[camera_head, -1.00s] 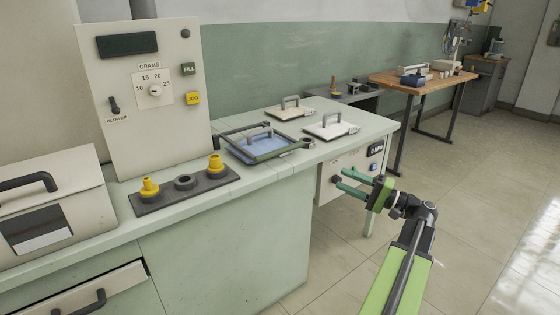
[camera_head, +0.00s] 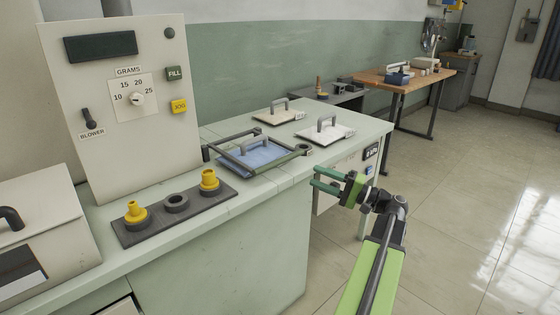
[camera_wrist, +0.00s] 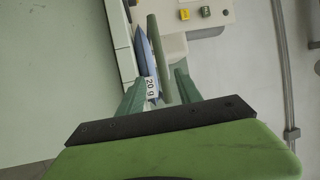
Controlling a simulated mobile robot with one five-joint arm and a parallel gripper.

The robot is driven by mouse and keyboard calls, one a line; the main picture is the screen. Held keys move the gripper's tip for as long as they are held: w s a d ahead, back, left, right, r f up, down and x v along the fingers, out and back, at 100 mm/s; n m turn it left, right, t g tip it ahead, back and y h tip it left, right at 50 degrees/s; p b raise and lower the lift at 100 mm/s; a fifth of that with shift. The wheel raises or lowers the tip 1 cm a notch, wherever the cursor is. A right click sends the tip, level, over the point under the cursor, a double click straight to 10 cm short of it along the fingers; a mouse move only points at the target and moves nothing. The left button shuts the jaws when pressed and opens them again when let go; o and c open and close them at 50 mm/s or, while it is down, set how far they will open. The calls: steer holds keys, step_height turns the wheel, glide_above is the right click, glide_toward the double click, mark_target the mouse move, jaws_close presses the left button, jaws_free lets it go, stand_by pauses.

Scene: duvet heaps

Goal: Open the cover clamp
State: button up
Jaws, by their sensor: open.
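A clamp-like frame (camera_head: 274,160) with dark and green bars lies around a blue cover or pad (camera_head: 252,155) on the bench. A round grey end (camera_head: 304,149) sits at its right corner. The frame looks lowered. In the wrist view a blue edge (camera_wrist: 143,52) and a green bar (camera_wrist: 157,50) show beyond my fingers, beside a "20 g" label. My gripper (camera_head: 315,178) is open and empty, off the bench's right side, near and to the right of the frame. My fingers also show in the wrist view (camera_wrist: 158,88). Whether they touch anything is unclear.
Two white handled plates (camera_head: 326,134) (camera_head: 277,115) sit behind the frame. A grams panel (camera_head: 120,100) and a dark block (camera_head: 176,212) with yellow pieces stand at left. A small display box (camera_head: 369,163) hangs under the bench edge. The floor at right is clear.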

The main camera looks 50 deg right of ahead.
mark_target(280, 162)
steer(key=p+x, duration=0.2)
steer(key=x, duration=1.2)
steer(key=shift+c, duration=0.3)
jaws_close()
stand_by(0.5)
